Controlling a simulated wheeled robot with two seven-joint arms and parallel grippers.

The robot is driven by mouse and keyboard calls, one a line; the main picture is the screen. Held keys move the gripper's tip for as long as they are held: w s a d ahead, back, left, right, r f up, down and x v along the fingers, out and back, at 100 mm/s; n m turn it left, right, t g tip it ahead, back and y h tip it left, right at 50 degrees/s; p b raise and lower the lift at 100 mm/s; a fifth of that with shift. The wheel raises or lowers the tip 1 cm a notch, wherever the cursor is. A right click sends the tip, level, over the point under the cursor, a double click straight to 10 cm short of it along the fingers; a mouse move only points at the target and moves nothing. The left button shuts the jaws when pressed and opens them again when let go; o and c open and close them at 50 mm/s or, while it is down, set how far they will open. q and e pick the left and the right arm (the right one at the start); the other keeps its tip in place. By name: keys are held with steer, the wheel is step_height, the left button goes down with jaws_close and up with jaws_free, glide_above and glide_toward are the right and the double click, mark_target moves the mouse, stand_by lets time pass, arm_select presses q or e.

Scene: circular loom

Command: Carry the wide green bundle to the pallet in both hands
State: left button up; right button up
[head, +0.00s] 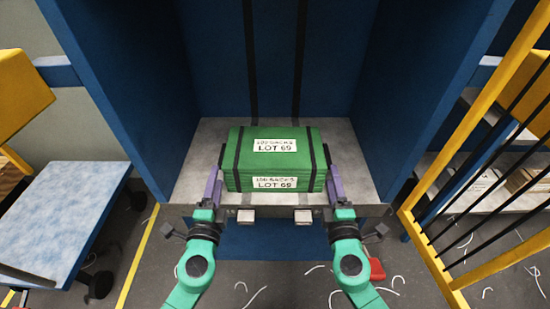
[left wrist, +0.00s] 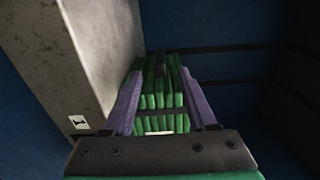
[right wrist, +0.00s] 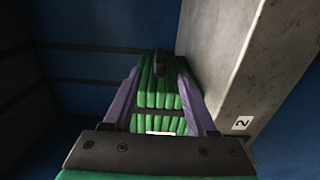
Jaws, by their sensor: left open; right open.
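The wide green bundle (head: 275,158) lies on a grey shelf inside a blue bay, with dark straps and white labels reading LOT 69. My left gripper (head: 218,172) is at its left end and my right gripper (head: 333,172) at its right end, both open. In the left wrist view the purple fingers stand on either side of the bundle's end (left wrist: 160,95). In the right wrist view the fingers likewise flank the other end (right wrist: 160,100). I cannot tell whether the fingers touch the bundle. The pallet is not clearly identifiable in these views.
Blue walls (head: 115,85) close in on both sides of the grey shelf (head: 185,190). A yellow railing with black bars (head: 480,165) stands at right. A pale blue-topped cart (head: 60,215) stands at left. White scraps and a red object (head: 377,269) lie on the floor.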

mark_target(221, 156)
arm_select(q)
steer(key=w, duration=0.8)
steer(key=shift+w, duration=0.25)
arm_select(e)
steer(key=w, duration=0.8)
steer(key=shift+w, duration=0.25)
arm_select(q)
jaws_close()
arm_select(e)
jaws_close()
arm_select(q)
steer(key=shift+f, duration=0.15)
arm_select(e)
steer(key=shift+d, duration=0.1)
